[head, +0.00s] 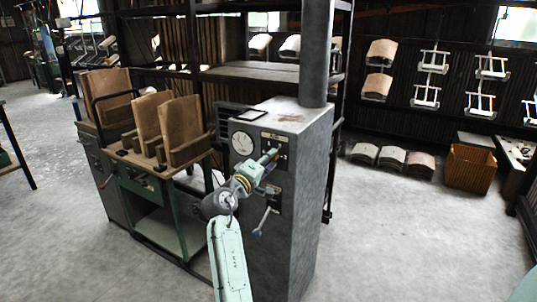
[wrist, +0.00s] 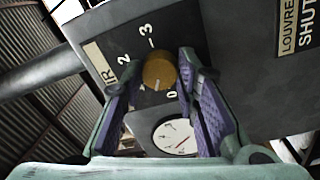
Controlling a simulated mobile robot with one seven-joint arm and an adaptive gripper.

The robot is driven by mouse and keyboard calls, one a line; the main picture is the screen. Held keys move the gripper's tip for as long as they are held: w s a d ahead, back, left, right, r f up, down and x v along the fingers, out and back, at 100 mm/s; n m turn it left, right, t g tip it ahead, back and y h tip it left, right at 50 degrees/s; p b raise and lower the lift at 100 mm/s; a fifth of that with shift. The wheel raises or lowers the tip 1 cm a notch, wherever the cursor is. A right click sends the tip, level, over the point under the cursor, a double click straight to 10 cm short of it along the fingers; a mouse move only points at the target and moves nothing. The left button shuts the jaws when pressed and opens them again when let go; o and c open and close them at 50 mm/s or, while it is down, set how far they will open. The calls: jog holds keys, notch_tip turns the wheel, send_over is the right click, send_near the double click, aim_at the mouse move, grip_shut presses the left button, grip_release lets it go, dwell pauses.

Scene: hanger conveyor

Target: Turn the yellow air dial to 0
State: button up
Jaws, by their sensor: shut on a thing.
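The yellow air dial (wrist: 159,72) sits on the dark panel of a grey control cabinet (head: 308,200). In the wrist view the numbers 3, 2 and 0 show around it, and a small pale mark lies on its face toward the lower edge. I cannot tell exactly which number the mark meets. My gripper (wrist: 161,62) has its purple-padded fingers on both sides of the dial and is shut on it. In the head view my gripper (head: 268,159) reaches the cabinet's front and hides the dial.
A round white gauge (head: 242,143) is beside the dial. A green cart (head: 160,200) with wooden boxes (head: 153,119) stands left of the cabinet.

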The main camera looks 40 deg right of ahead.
jog(key=shift+r+n+t+p, duration=0.1)
jog(key=shift+n+t+p, duration=0.2)
jog(key=shift+n+p, duration=2.6)
jog(key=shift+n, duration=0.6)
jog(key=o, duration=1.2)
jog(key=shift+c, duration=0.2)
jog(key=v, duration=1.2)
